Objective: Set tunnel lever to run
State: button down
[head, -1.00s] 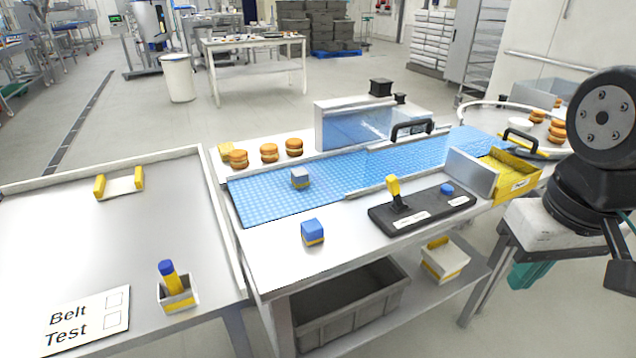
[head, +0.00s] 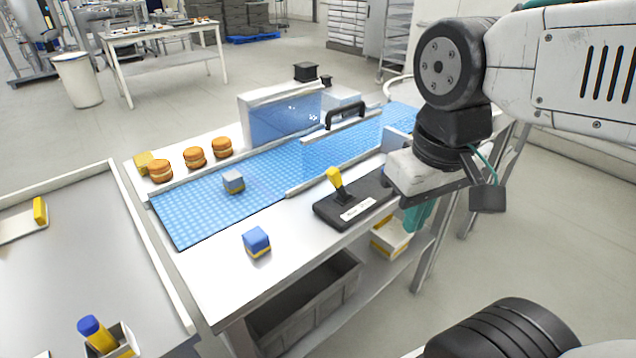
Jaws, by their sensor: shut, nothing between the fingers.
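The lever has a yellow grip (head: 335,178) on a black stem. It stands on a black control box (head: 335,214) at the front edge of the conveyor table and leans up and to the left in the picture. One white label shows on the box; the box's right part is hidden behind my arm. The clear tunnel cover (head: 340,150) with a black handle stands over the blue belt behind it. My gripper (head: 416,218), with teal fingers, points down to the right of the box, apart from the lever. It is shut and empty, partly hidden by my wrist.
A blue-and-yellow cube (head: 256,243) lies on the table left of the box. A grey-blue cube (head: 233,181) sits on the belt (head: 195,213). Several burgers (head: 194,157) line the back. A grey bin (head: 305,300) and white box (head: 392,238) are below. Table space around the nearer cube is clear.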

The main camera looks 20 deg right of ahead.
jog(key=w+a+f+n+g+h, duration=0.25)
jog(key=w+n+h, duration=0.45)
jog(key=w+n, duration=0.35)
jog(key=w+a+f+n+t+h, duration=0.1)
jog(key=w+a+n+h, duration=0.1)
jog(key=a, duration=0.3)
jog(key=w+a+f+n+t+h, duration=0.2)
jog(key=w+a+n, duration=0.1)
jog(key=a+n, duration=0.1)
jog(key=w+a+f+n+t+h, duration=0.2)
jog(key=w+a+n, duration=0.1)
jog(key=a+n, duration=0.2)
jog(key=shift+w+a+t, duration=0.1)
jog(key=shift+a+t, duration=0.15)
jog(key=shift+a, duration=0.1)
jog(key=shift+d, duration=0.1)
send_near(332, 183)
jog(key=d+f, duration=0.2)
jog(key=f, duration=0.1)
jog(key=shift+w+f, duration=0.15)
jog(key=shift+f, duration=0.1)
jog(key=shift+w+d+r, duration=0.2)
jog(key=shift+d+r, duration=0.1)
jog(key=shift+d, duration=0.25)
jog(key=shift+w+d+r, duration=0.15)
jog(key=shift+d+r, duration=0.2)
jog(key=shift+d, duration=0.15)
jog(key=shift+w+d+r, duration=0.2)
jog(key=shift+d+r, duration=0.05)
jog(key=shift+d, duration=0.25)
